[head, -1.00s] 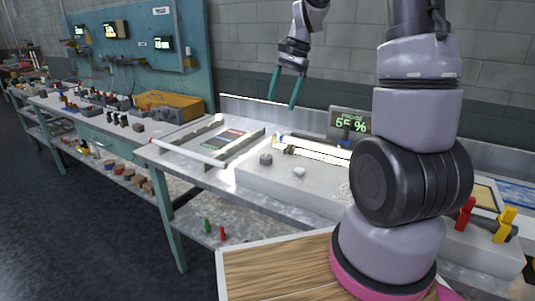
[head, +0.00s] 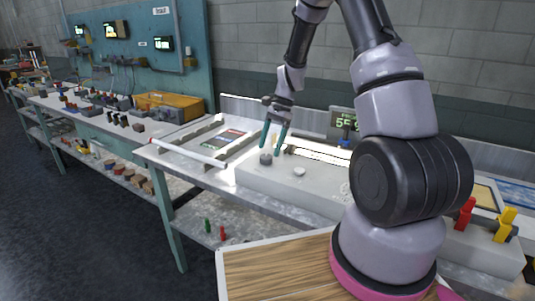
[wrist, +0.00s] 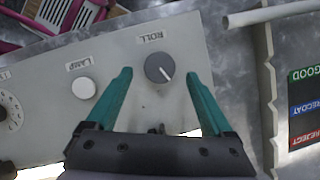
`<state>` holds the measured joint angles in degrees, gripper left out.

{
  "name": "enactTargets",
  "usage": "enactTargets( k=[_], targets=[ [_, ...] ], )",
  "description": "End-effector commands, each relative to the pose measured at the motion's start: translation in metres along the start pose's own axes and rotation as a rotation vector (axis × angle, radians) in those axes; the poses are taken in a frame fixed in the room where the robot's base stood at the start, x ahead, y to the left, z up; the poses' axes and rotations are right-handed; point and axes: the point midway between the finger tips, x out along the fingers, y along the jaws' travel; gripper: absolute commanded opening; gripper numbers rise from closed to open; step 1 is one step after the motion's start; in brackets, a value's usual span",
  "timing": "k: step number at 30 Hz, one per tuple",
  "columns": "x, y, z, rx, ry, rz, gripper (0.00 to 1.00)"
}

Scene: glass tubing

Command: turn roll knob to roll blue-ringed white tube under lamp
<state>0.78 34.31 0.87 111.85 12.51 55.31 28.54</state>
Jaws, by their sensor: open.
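The roll knob (head: 266,159) is a dark grey disc on the pale control box (head: 250,178). In the wrist view my gripper (wrist: 160,76) has one finger on each side of the knob, with gaps. A brightly lit white strip (head: 318,152) lies behind the box top; I cannot make out the tube or its blue ring there.
A white lamp knob (wrist: 83,88) sits beside the roll knob. A display (head: 343,123) stands behind the box, partly hidden by my arm. A GOOD, RECOAT, REJECT board (wrist: 305,105) lies beside the box.

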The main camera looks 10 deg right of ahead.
Motion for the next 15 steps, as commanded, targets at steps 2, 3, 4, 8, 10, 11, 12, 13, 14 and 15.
enactTargets(
  k=[2,3,4,8,10,11,12,13,14,15],
  targets=[
    [0.013,0.001,0.001,0.001,-0.002,0.002,0.86],
    [0.018,0.001,0.001,0.001,-0.002,0.002,0.86],
    [0.021,0.001,0.001,0.001,-0.002,0.002,0.86],
    [0.029,0.000,0.000,0.001,-0.001,0.000,0.86],
    [0.031,0.000,0.000,0.001,0.000,-0.001,0.86],
    [0.031,0.000,0.000,0.001,0.000,-0.001,0.86],
    [0.032,0.000,0.000,0.001,0.000,-0.001,0.86],
    [0.032,0.000,0.000,0.000,0.000,-0.001,0.86],
    [0.032,0.000,0.000,0.000,0.000,-0.001,0.86],
    [0.031,0.000,0.000,0.000,0.000,-0.001,0.86]
  ],
)
